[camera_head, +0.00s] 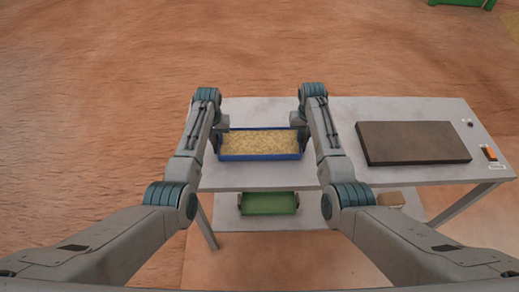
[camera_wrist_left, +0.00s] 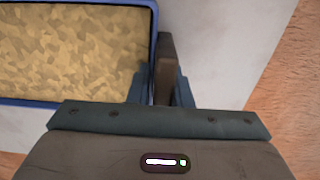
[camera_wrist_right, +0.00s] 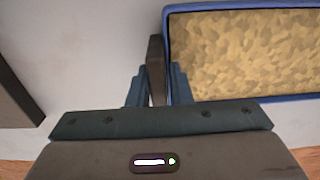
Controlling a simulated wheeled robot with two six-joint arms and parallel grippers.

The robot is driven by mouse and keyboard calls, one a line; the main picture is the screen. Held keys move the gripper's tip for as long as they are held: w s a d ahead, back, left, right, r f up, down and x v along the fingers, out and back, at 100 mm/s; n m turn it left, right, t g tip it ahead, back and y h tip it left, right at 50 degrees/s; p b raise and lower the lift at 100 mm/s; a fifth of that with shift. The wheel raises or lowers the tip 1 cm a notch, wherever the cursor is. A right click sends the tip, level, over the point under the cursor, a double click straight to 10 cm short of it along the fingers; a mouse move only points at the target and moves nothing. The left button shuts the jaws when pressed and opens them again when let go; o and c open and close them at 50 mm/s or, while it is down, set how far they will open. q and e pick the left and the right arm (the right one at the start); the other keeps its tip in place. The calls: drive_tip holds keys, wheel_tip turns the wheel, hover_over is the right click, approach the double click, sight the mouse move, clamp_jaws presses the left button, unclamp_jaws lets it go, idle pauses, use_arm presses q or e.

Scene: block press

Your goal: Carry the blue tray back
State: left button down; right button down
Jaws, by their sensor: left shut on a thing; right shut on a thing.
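The blue tray (camera_head: 260,157) is at the left part of the grey table, filled with a yellowish grainy material. Its blue rim also shows in the left wrist view (camera_wrist_left: 154,40) and in the right wrist view (camera_wrist_right: 240,7). My left gripper (camera_head: 221,128) is at the tray's left end, shut on a dark brown handle (camera_wrist_left: 166,62). My right gripper (camera_head: 297,122) is at the tray's right end, shut on the matching dark handle (camera_wrist_right: 156,62). I cannot tell whether the tray touches the tabletop or hangs just above it.
A dark flat plate (camera_head: 414,143) lies on the right part of the table (camera_head: 330,120). A small orange-and-black control (camera_head: 489,153) sits at the table's right edge. A green tray (camera_head: 268,203) and a small brown block (camera_head: 390,199) are on the shelf below.

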use_arm(q)
drive_tip(key=c, duration=1.5)
unclamp_jaws()
drive_tip(key=shift+a, duration=0.3)
use_arm(e)
drive_tip(key=c, duration=1.5)
unclamp_jaws()
drive_tip(key=shift+d, duration=0.35)
use_arm(q)
drive_tip(key=shift+o, duration=0.9)
drive_tip(key=shift+d, duration=0.15)
use_arm(e)
drive_tip(key=shift+o, duration=0.9)
drive_tip(key=shift+a, duration=0.15)
use_arm(q)
drive_tip(key=shift+r, duration=0.1)
wheel_tip(320, 180, up, 12)
drive_tip(key=shift+f, duration=0.25)
use_arm(e)
drive_tip(key=shift+a, duration=0.1)
use_arm(q)
drive_tip(key=shift+r, duration=0.15)
use_arm(e)
drive_tip(key=shift+r, duration=0.25)
wheel_tip(320, 180, up, 12)
drive_tip(key=shift+f, duration=0.2)
